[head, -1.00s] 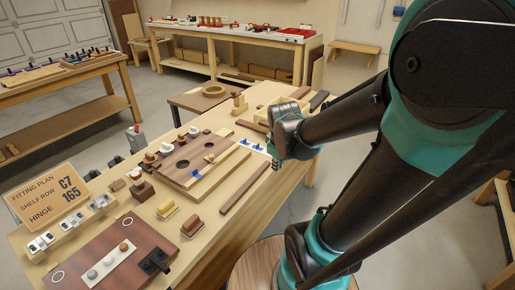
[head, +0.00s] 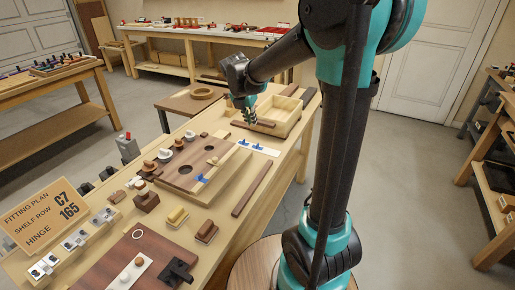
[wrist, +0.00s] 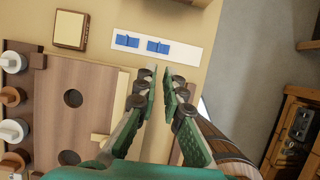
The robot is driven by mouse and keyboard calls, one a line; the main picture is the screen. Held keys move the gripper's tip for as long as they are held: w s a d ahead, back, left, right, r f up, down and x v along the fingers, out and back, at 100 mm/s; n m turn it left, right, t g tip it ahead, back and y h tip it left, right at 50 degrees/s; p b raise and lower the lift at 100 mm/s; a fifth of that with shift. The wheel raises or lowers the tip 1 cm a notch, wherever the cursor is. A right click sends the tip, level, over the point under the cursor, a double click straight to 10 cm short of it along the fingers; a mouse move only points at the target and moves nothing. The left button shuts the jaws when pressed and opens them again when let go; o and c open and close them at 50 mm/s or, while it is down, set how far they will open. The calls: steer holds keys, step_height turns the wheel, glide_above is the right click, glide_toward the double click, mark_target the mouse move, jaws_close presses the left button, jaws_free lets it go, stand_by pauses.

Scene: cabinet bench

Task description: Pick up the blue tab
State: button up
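Two blue tabs lie on a white strip (head: 270,152) on the bench: the left tab (head: 243,142) and the right tab (head: 258,147). The wrist view shows the left tab (wrist: 127,41) and right tab (wrist: 158,47) unobstructed, ahead of my fingertips. Another blue piece (head: 201,179) sits at the front of the brown board with round holes. My gripper (head: 250,118) is above the bench near the strip, toward the wooden tray. In the wrist view my gripper (wrist: 161,76) has a gap between its fingertips and nothing in it. Its exact height is unclear.
The brown board (wrist: 95,95) with holes lies left of the strip, with several knobs along its left side. An open wooden tray (head: 287,120) stands behind it. A long dark wooden bar (head: 252,188) lies near the bench's right edge. A sign (head: 42,215) stands at front left.

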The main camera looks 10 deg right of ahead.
mark_target(258, 144)
steer(key=x, duration=1.5)
steer(key=shift+a+f, duration=0.1)
steer(key=shift+f, duration=0.05)
jaws_close()
